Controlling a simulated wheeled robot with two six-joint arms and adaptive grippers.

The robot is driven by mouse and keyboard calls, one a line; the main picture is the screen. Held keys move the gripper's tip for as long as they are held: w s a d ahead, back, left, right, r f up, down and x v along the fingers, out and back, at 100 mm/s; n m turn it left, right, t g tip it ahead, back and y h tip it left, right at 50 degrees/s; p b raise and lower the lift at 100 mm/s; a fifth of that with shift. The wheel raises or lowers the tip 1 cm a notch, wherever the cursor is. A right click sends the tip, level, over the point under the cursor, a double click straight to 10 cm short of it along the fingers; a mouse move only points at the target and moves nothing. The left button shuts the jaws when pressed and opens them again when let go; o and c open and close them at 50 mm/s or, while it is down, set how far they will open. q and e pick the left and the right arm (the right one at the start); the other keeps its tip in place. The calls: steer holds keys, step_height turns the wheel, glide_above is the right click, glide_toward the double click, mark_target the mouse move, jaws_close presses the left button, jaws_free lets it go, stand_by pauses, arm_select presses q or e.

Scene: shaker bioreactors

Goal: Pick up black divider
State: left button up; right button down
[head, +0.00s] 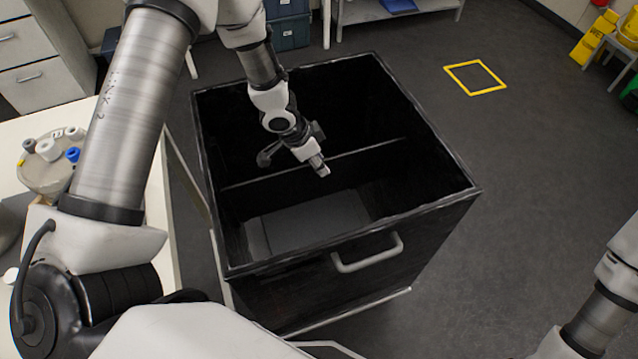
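The black divider (370,152) is a thin dark panel standing across the inside of a large open black bin (345,258). Its lighter top edge runs from the bin's left wall to the right. My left gripper (322,171) hangs over the bin's inside, close to the middle of the divider's top edge, and covers part of it. I cannot tell whether it touches the divider or whether its fingers are apart. My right arm shows only at the lower right, and its gripper is out of view.
A white table (183,215) with a round rack of tubes (50,160) stands left of the bin. The bin has a grey handle (367,256) in front. Drawers (30,55) stand at the back left. The floor to the right is clear around a yellow taped square (475,78).

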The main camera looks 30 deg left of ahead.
arm_select(q)
steer(key=x, duration=0.3)
steer(key=shift+s, duration=0.1)
jaws_close()
steer(key=shift+r, duration=0.15)
step_height(320, 180, up, 29)
steer(key=p, duration=2.1)
steer(key=shift+p, duration=0.4)
steer(key=shift+r, duration=0.1)
